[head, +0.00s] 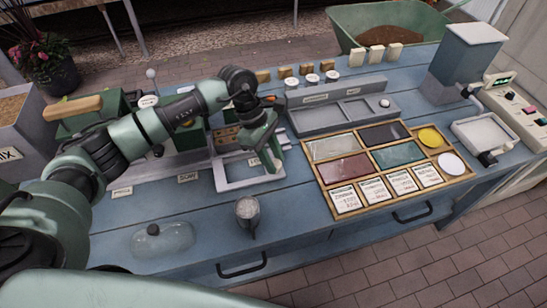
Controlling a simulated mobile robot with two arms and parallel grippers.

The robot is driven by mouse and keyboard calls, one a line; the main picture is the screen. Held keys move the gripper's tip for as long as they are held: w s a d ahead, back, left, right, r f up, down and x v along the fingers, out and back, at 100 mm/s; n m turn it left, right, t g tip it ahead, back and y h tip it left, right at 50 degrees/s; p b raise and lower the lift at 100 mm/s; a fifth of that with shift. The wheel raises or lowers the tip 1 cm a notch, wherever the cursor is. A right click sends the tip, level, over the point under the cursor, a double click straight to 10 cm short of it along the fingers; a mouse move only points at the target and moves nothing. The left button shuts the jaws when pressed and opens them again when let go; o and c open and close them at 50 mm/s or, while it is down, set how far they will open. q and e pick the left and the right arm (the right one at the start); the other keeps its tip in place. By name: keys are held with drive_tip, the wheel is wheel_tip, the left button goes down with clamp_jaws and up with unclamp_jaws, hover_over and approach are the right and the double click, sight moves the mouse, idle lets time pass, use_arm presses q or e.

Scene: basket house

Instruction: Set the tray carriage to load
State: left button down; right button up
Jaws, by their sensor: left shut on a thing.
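The tray carriage looks like the pale grey open frame (240,184) on the blue bench, left of centre, in front of the green-and-grey machine. My left arm reaches across from the left, and its gripper (268,161) points down at the right end of the frame. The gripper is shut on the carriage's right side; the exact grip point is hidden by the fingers. Small white labels lie along the bench, one reading like "SOW" (188,178), another (122,192) further left, and one (254,162) close beside the gripper. My right gripper is out of view.
A wooden seed tray (345,205) with coloured compartments lies right of the carriage. A metal cup (247,212) and a clear dome (162,240) stand in front. A grey box (345,118) is behind. A blue-grey dispenser (465,60) and white scale tray (485,135) stand right.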

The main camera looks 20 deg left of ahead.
use_arm(q)
drive_tip(key=shift+w, duration=0.1)
drive_tip(key=w+d+b, duration=0.2)
drive_tip(key=d+b, duration=0.1)
drive_tip(key=shift+f, duration=0.1)
drive_tip(key=shift+w+d, duration=0.15)
drive_tip(key=shift+d, duration=0.1)
drive_tip(key=shift+r, duration=0.25)
drive_tip(key=c, duration=1.4)
unclamp_jaws()
drive_tip(key=o, duration=0.3)
drive_tip(key=shift+d, duration=0.1)
drive_tip(key=shift+f, duration=0.1)
